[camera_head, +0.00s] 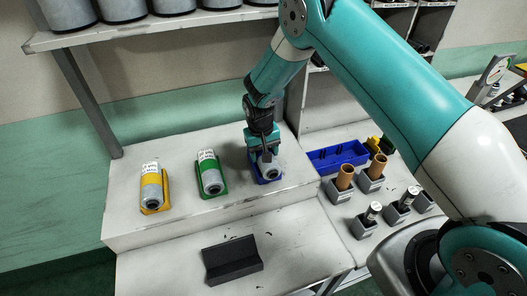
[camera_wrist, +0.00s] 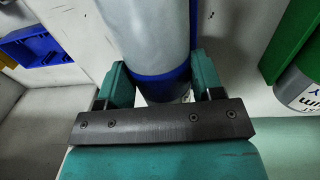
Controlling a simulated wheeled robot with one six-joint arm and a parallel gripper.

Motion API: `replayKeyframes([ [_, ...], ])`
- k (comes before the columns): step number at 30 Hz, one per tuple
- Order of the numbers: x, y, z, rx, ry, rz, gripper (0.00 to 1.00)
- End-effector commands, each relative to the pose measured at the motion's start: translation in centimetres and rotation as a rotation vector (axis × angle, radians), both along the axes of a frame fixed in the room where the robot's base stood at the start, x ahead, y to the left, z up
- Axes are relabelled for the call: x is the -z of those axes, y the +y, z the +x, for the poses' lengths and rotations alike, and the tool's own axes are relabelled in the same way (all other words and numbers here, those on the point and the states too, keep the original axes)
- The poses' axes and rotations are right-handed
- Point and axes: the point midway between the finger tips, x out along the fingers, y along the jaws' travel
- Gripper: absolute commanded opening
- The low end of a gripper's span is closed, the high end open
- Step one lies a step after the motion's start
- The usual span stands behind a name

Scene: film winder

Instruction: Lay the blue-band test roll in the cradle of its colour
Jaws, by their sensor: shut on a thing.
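My gripper (camera_head: 262,153) is over the blue cradle (camera_head: 262,180) on the raised step, with its jaws shut on the blue-band test roll. In the wrist view the roll is a grey cylinder (camera_wrist: 150,32) with a blue band (camera_wrist: 162,82), between the teal fingers of my gripper (camera_wrist: 163,84). In the head view the roll's grey end (camera_head: 270,171) shows at the blue cradle, low and close to it. I cannot tell whether the roll touches the cradle, as the gripper hides most of it.
A yellow cradle (camera_head: 166,190) and a green cradle (camera_head: 222,186), each with a grey roll, stand to the left. A black angled block (camera_head: 232,262) lies on the lower step. A blue bin (camera_head: 338,156) and several posts with tubes stand right. A shelf (camera_head: 150,30) of rolls is above.

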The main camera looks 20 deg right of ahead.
Motion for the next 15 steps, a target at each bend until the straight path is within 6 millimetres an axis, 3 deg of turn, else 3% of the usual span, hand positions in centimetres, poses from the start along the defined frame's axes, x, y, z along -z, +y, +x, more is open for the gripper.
replayKeyframes([
  [7,0.86,0.01,0.05,0.000,-0.001,0.000,0.27],
  [8,0.75,0.01,0.06,0.000,-0.002,0.000,0.65],
  [9,0.70,0.01,0.05,0.000,-0.002,0.000,0.74],
  [11,0.70,0.01,0.04,0.000,-0.001,0.000,0.88],
  [15,0.71,0.00,0.03,0.000,-0.001,0.000,0.91],
])
